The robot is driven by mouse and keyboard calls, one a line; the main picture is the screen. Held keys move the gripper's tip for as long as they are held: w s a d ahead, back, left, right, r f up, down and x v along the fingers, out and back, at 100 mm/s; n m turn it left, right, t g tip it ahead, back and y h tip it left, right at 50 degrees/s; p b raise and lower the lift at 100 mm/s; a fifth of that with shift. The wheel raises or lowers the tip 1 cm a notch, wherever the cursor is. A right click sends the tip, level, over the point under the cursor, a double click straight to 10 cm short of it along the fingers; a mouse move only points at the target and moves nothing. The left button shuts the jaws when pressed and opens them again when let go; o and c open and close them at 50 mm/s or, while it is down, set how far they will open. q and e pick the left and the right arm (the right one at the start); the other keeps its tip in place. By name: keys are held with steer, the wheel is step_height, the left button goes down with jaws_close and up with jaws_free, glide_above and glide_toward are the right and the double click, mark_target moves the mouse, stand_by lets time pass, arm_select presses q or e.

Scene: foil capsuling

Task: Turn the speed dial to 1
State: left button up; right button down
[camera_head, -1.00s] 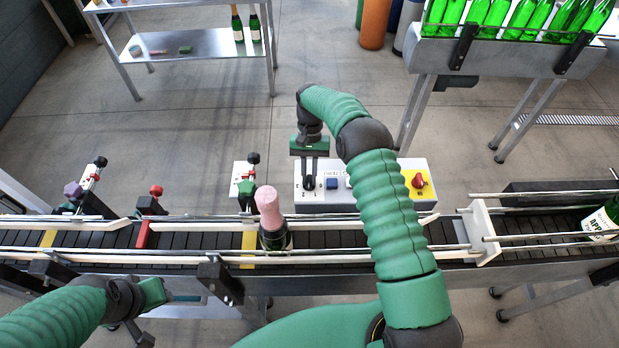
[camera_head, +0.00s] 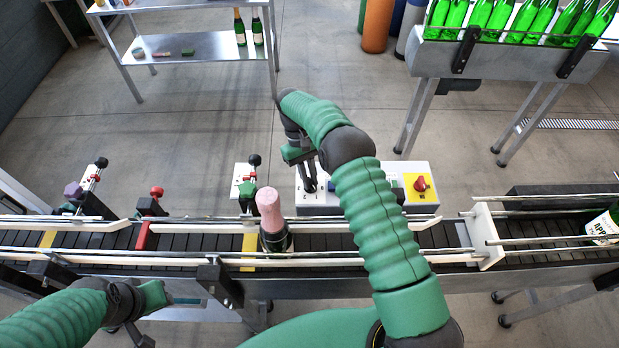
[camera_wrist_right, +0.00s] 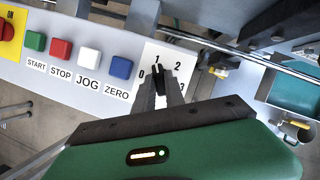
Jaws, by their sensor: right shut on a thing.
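The speed dial (camera_wrist_right: 161,73) is a dark knob on a white plate marked 0, 1, 2 and 3 on the control box (camera_head: 425,199). My right gripper (camera_wrist_right: 160,84) is shut on the knob, one finger on each side. The knob's upper end points close to the 1, though the fingers hide much of it. In the head view my right gripper (camera_head: 309,184) reaches down onto the left end of the box. My left gripper (camera_head: 145,312) is low at the left, in front of the conveyor and away from the dial; its fingers are unclear.
Beside the dial are blue ZERO (camera_wrist_right: 121,68), white JOG (camera_wrist_right: 90,60), red STOP (camera_wrist_right: 61,50) and green START (camera_wrist_right: 35,41) buttons. A red knob (camera_head: 420,184) sits on yellow. A pink-capped bottle (camera_head: 271,215) stands on the conveyor (camera_head: 340,254) in front.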

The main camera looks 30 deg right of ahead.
steer(key=shift+w+r, duration=0.15)
steer(key=shift+w, duration=0.05)
steer(key=c, duration=1.8)
jaws_free()
arm_select(q)
steer(key=shift+w, duration=0.1)
arm_select(e)
steer(key=o, duration=0.4)
